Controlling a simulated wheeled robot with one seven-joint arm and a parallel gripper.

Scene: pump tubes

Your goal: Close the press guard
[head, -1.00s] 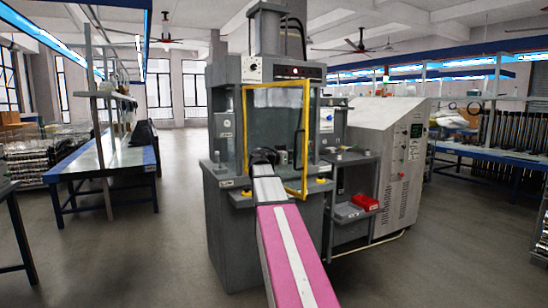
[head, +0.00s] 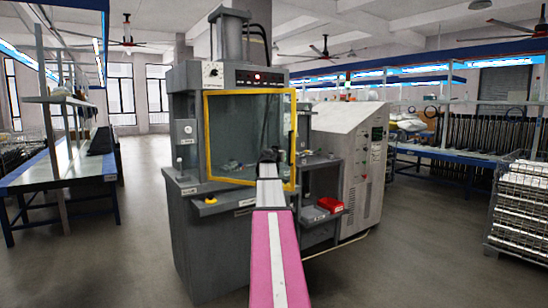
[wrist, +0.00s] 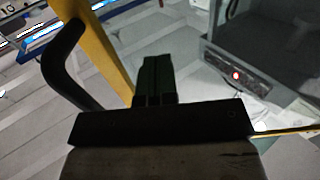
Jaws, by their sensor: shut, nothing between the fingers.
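The press guard (head: 207,135) is a clear panel in a yellow frame on the front of the grey press (head: 185,100). Its right side reaches lower in the picture than its left. I cannot tell whether it sits flush with the press. My gripper (head: 268,156) is shut and empty, in front of the guard's lower right part. In the wrist view, my dark fingers (wrist: 155,75) are together. The yellow frame (wrist: 103,45) and a black curved handle (wrist: 62,65) are to their left. I cannot tell whether the fingers touch the frame.
A red bin (head: 330,205) sits on the shelf right of the press. A light grey cabinet (head: 340,150) stands behind it. A workbench (head: 60,170) is at left and a wire rack (head: 520,215) at far right. The floor on both sides is clear.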

